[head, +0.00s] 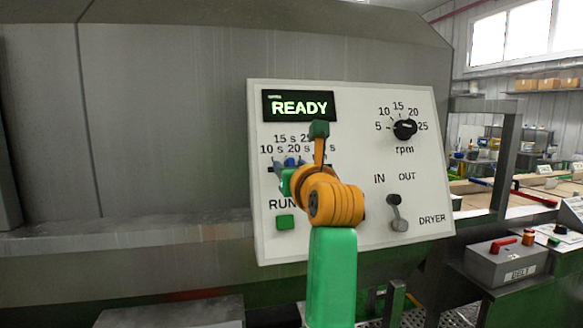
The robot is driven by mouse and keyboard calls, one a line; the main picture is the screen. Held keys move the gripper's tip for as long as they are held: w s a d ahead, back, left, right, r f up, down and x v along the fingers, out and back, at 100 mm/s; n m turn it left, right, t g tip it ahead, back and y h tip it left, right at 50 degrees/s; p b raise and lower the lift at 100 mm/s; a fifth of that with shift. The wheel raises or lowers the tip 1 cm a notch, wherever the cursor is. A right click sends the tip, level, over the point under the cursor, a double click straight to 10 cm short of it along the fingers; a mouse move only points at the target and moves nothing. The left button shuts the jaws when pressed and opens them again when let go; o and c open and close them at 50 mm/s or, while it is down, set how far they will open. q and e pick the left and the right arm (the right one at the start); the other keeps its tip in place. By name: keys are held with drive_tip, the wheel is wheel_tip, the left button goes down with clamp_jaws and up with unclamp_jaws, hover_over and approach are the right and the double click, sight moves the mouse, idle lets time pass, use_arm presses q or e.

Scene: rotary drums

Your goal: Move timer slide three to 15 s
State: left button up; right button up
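The white control panel (350,105) faces me. My gripper hides the right part of this group, so I cannot tell the setting of slide three. My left gripper (303,155) is in front of the slides, its green-tipped fingers spread, one tip high and one low left. Nothing shows between them. Whether it touches a slide I cannot tell. My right gripper is not in view.
The panel also bears a READY display (299,107), a black rpm knob (405,130), a green RUN button (285,222) and a DRYER lever (396,213). A grey BELT box (505,262) with a red handle stands at the lower right.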

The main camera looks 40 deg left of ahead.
use_arm(q)
drive_tip(key=shift+w+d+f, duration=0.1)
drive_tip(key=shift+d, duration=0.1)
drive_tip(key=b+v, duration=0.4)
drive_tip(key=v, duration=0.3)
drive_tip(key=shift+a, duration=0.25)
